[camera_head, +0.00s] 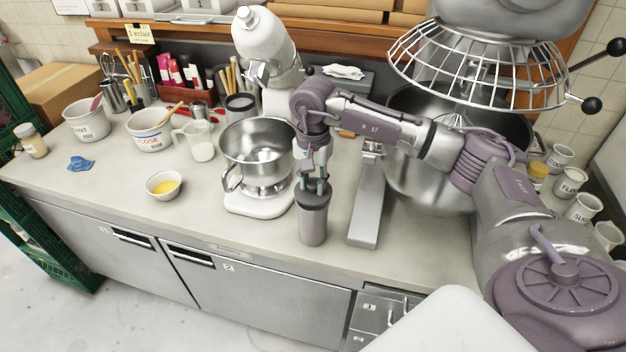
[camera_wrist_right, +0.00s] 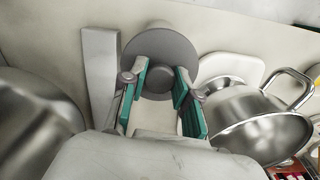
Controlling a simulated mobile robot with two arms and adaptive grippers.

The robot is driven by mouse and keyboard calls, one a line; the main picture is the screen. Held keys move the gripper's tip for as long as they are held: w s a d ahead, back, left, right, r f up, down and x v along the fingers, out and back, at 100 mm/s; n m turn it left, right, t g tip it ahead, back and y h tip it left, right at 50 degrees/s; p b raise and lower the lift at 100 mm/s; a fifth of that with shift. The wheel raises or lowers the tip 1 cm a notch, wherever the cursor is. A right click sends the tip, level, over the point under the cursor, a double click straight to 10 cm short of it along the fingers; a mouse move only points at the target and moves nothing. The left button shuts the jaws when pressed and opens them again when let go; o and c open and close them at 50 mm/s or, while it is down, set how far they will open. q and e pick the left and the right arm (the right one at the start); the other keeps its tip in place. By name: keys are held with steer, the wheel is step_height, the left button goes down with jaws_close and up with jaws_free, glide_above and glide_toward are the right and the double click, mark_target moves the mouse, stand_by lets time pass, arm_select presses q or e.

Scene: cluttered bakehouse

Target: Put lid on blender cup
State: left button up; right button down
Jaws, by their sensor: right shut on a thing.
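The blender cup (camera_head: 313,226) is a tall grey cylinder standing upright on the counter near its front edge, right of the stand mixer. A dark grey round lid (camera_head: 314,197) is at the cup's top; it also shows in the right wrist view (camera_wrist_right: 182,50), with part of the cup (camera_wrist_right: 158,24) beyond its edge. I cannot tell whether the lid is fully seated or slightly above the rim. My right gripper (camera_head: 317,184) points down over the cup, its green-padded fingers (camera_wrist_right: 160,88) shut on the lid. My left gripper is not in view.
The white stand mixer with its steel bowl (camera_head: 258,148) stands close left of the cup. A metal stand (camera_head: 366,205) and a large mixer bowl (camera_head: 425,180) are close right. A small yellow-filled bowl (camera_head: 164,185) sits farther left. The counter's front left is mostly clear.

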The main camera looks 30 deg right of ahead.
stand_by(1.0)
steer(key=shift+b, duration=0.7)
stand_by(0.7)
steer(key=shift+f+b, duration=0.95)
steer(key=shift+f, duration=0.15)
steer(key=shift+c, duration=2.3)
jaws_free()
steer(key=shift+r, duration=0.1)
steer(key=shift+r+p, duration=2.25)
steer(key=shift+r, duration=1.75)
